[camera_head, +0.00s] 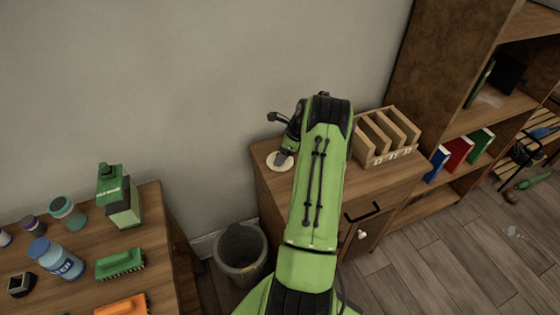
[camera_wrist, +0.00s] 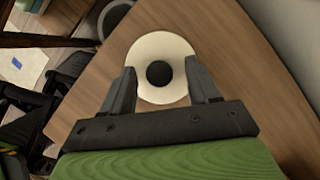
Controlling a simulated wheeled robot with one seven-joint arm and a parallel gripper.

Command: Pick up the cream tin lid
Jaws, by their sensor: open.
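The cream tin lid (camera_head: 271,163) is a flat round disc on the left end of the wooden cabinet top (camera_head: 262,181). In the wrist view the lid (camera_wrist: 161,48) shows a dark round knob (camera_wrist: 159,74) at its middle. My gripper (camera_head: 283,156) is over the lid and points down at it. In the wrist view my gripper (camera_wrist: 163,78) is open, with one finger on each side of the knob. The fingers overlap the lid's edges in that view. I cannot tell whether they touch it. My arm hides part of the cabinet top.
A wooden divided rack (camera_head: 372,158) stands on the cabinet to the right of my arm. A grey bin (camera_head: 240,262) stands on the floor to the left. A table with a green bottle (camera_head: 122,209), jars and brushes is at far left. A bookshelf (camera_head: 440,75) is at right.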

